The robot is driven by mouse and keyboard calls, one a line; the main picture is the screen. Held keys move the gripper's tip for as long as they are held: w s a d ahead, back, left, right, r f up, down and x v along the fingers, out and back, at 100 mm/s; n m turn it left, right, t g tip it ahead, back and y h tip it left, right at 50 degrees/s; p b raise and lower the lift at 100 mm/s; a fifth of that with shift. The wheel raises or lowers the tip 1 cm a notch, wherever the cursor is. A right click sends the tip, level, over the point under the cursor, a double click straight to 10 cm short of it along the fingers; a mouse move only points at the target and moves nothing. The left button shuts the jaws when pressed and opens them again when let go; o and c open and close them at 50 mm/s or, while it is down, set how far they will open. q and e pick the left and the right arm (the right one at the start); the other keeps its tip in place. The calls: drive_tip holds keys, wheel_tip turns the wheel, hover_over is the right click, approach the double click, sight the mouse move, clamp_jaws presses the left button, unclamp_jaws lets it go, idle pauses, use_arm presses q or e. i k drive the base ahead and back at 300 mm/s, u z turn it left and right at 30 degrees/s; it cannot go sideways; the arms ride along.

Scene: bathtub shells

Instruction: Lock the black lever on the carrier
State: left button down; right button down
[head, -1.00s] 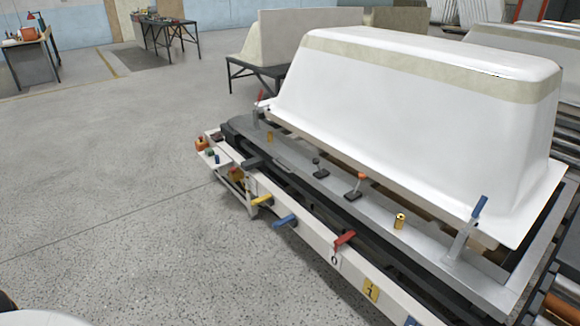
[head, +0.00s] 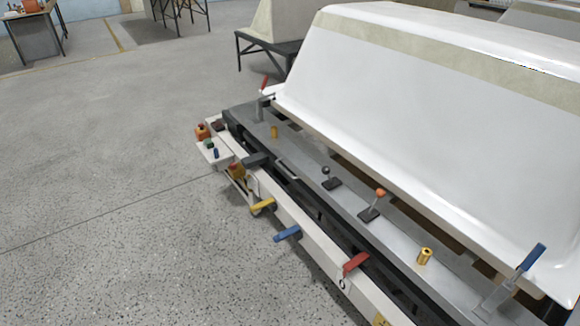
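The carrier (head: 398,242) is a long grey metal frame with a white bathtub shell (head: 400,105) resting upside down on it. A small lever with a black ball knob (head: 326,171) stands upright on a black base on the carrier's near strip. To its right is a similar lever with an orange knob (head: 380,193), leaning slightly. A dark flat handle (head: 256,160) sits on the white rail in front of the carrier. Neither of my grippers is in view.
The white rail (head: 298,240) also bears yellow (head: 262,205), blue (head: 287,233) and red (head: 356,263) handles. Clamps with red (head: 264,83) and blue (head: 532,257) grips stand at the carrier's ends. Brass pins (head: 425,256) stick up. The floor (head: 110,200) at left is clear.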

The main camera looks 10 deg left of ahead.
sight(325, 169)
drive_tip(key=z, duration=0.35)
drive_tip(key=i, duration=0.85)
drive_tip(key=z, duration=0.55)
